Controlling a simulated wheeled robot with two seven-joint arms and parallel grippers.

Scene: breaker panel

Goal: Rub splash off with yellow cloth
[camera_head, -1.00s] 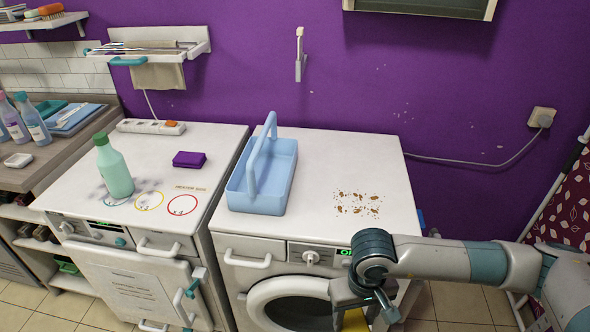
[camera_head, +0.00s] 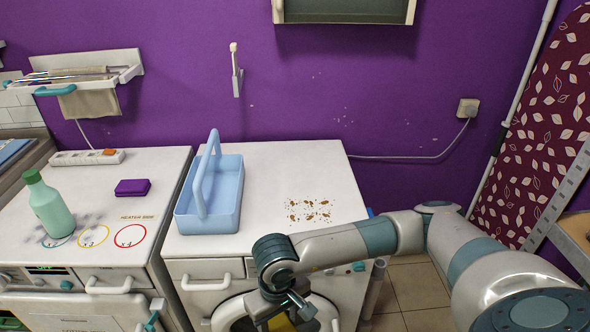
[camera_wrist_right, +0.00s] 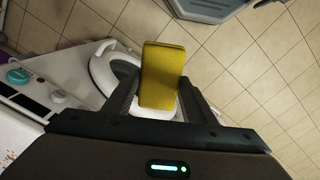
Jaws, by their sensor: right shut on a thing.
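The brown splash (camera_head: 309,211) is a patch of specks and blots on the white top of the washing machine (camera_head: 275,160), right of the blue caddy. The yellow cloth (camera_wrist_right: 162,75) is a folded pad, held between the fingers of my right gripper (camera_wrist_right: 160,100) in the wrist view. In the head view the right gripper (camera_head: 290,312) points down in front of the machine's door, below the top's front edge. Only a sliver of the cloth shows there, mostly hidden by the gripper. My left gripper is not in view.
A light blue caddy (camera_head: 211,190) with an upright handle stands left of the splash. A green bottle (camera_head: 49,205) and a purple sponge-like block (camera_head: 132,187) stand on the left unit's top. The top around the splash is clear.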

